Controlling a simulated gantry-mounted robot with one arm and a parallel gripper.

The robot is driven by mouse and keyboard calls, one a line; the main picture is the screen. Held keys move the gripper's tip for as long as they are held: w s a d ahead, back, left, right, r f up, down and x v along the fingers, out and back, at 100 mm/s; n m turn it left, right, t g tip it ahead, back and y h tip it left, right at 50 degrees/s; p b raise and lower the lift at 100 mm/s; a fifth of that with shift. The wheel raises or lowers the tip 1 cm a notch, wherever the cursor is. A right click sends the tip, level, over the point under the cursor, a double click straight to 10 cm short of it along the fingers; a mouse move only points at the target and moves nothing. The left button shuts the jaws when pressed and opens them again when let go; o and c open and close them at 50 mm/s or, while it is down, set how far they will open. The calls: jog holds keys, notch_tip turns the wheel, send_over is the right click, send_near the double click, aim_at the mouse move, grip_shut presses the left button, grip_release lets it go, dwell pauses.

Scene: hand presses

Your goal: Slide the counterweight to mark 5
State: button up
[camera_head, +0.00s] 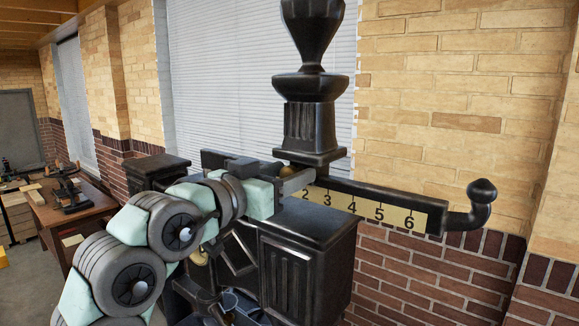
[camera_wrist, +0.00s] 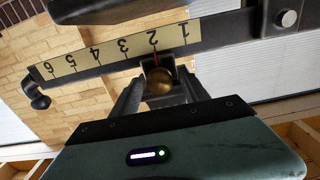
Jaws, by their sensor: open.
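The counterweight is a small dark block (camera_wrist: 150,62) with a round brass knob (camera_wrist: 160,82), on a dark beam with a cream scale (camera_wrist: 110,52) numbered 1 to 6. The scale appears upside down in the wrist view. A thin red pointer (camera_wrist: 156,52) stands at mark 2. My gripper (camera_wrist: 162,88) is open, with one finger on each side of the knob; I cannot tell whether either touches it. In the head view, the scale (camera_head: 366,210) shows marks 2 to 6, my gripper (camera_head: 296,181) is at the scale's left end, and a little brass (camera_head: 287,172) shows.
A black press column with a tall finial (camera_head: 310,95) rises behind my gripper, above a black pedestal (camera_head: 308,255). The beam ends at right in an upturned knob (camera_head: 482,192). The scale from 3 to 6 looks clear. A wooden workbench (camera_head: 75,205) stands far left.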

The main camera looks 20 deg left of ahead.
jog(key=shift+w, duration=0.35)
jog(key=shift+c, duration=0.4)
grip_shut()
dwell(0.9)
